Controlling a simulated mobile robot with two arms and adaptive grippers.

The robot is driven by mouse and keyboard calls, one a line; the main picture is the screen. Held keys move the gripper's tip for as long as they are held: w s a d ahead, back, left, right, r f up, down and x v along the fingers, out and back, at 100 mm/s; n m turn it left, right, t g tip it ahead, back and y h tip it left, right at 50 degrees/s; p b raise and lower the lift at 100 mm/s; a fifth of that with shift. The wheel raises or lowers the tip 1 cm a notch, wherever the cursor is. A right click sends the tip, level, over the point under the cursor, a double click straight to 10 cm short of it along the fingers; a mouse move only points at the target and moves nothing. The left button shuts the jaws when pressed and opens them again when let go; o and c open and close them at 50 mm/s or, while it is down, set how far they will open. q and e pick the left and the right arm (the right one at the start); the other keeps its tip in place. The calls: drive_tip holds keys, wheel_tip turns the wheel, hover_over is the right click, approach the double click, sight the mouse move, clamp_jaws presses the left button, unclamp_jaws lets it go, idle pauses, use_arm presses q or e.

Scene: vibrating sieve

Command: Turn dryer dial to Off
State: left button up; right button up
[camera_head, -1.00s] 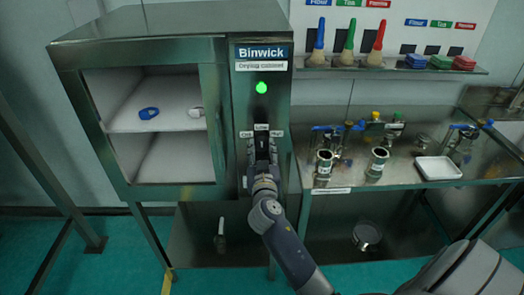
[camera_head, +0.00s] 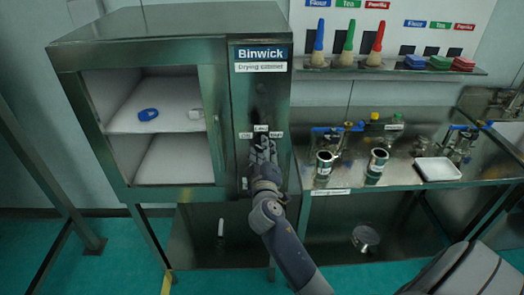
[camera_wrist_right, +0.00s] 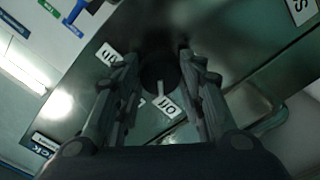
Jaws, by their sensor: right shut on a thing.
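The Binwick drying cabinet (camera_head: 140,32) stands at the left in the head view. Its dial is mostly hidden by my right gripper (camera_head: 263,148) in that view. In the right wrist view the dark round dial (camera_wrist_right: 159,72) sits between the two fingers of the right gripper. My right gripper is shut on the dial. The dial's pale mark (camera_wrist_right: 160,88) points toward the Off label (camera_wrist_right: 167,107). The lamp on the cabinet's panel above the dial is dark. My left gripper is in neither view.
A steel bench (camera_head: 405,188) with metal cups and a white tray (camera_head: 438,169) stands to the right. Brushes and coloured blocks are on a shelf (camera_head: 340,72) above it. A blue item (camera_head: 148,114) lies inside the cabinet.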

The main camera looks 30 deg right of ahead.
drive_tip(key=shift+n, duration=0.9)
drive_tip(key=o, duration=1)
drive_tip(key=shift+o, duration=0.2)
drive_tip(key=v, duration=1.2)
drive_tip(key=shift+d, duration=0.1)
